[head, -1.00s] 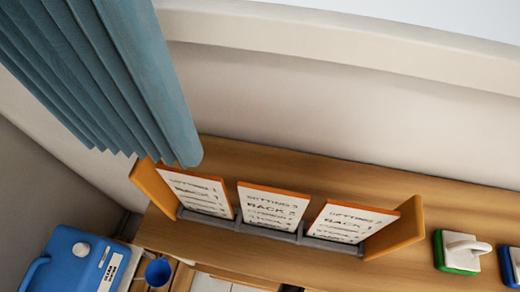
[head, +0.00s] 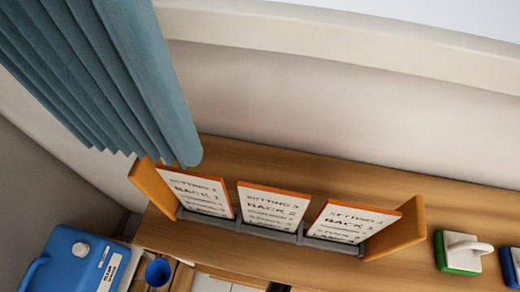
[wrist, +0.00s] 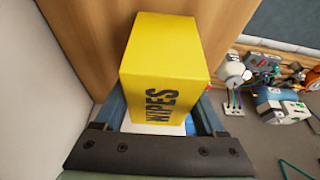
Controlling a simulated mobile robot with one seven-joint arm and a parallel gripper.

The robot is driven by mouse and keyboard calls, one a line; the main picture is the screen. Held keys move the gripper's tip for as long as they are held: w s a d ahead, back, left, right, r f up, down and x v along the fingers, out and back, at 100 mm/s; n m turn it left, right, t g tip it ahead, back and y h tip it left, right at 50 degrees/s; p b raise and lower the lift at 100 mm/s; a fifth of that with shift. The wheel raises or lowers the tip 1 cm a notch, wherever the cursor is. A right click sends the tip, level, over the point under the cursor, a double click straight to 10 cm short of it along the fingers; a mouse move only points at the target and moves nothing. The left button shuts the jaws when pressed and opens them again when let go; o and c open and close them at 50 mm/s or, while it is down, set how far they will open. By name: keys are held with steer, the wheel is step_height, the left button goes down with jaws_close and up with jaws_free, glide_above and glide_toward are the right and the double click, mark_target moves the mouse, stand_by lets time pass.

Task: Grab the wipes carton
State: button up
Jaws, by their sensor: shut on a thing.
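The wipes carton (wrist: 162,70) is a yellow box with dark "WIPES" lettering, in the middle of the wrist view. My gripper (wrist: 160,118) is shut on the carton, with one blue finger at its left side and one at its right. The lower end of the carton, between the fingers, is partly hidden by the gripper's dark body. The head view does not show the carton, and I cannot make out the gripper there.
In the wrist view a wooden panel (wrist: 85,40) lies behind the carton, and assorted equipment (wrist: 275,100) sits at the right. The head view shows a wooden shelf (head: 300,170) with a card rack (head: 395,232), a blue curtain (head: 110,70) and a blue jug (head: 70,265).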

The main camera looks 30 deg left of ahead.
steer(key=shift+c, duration=0.8)
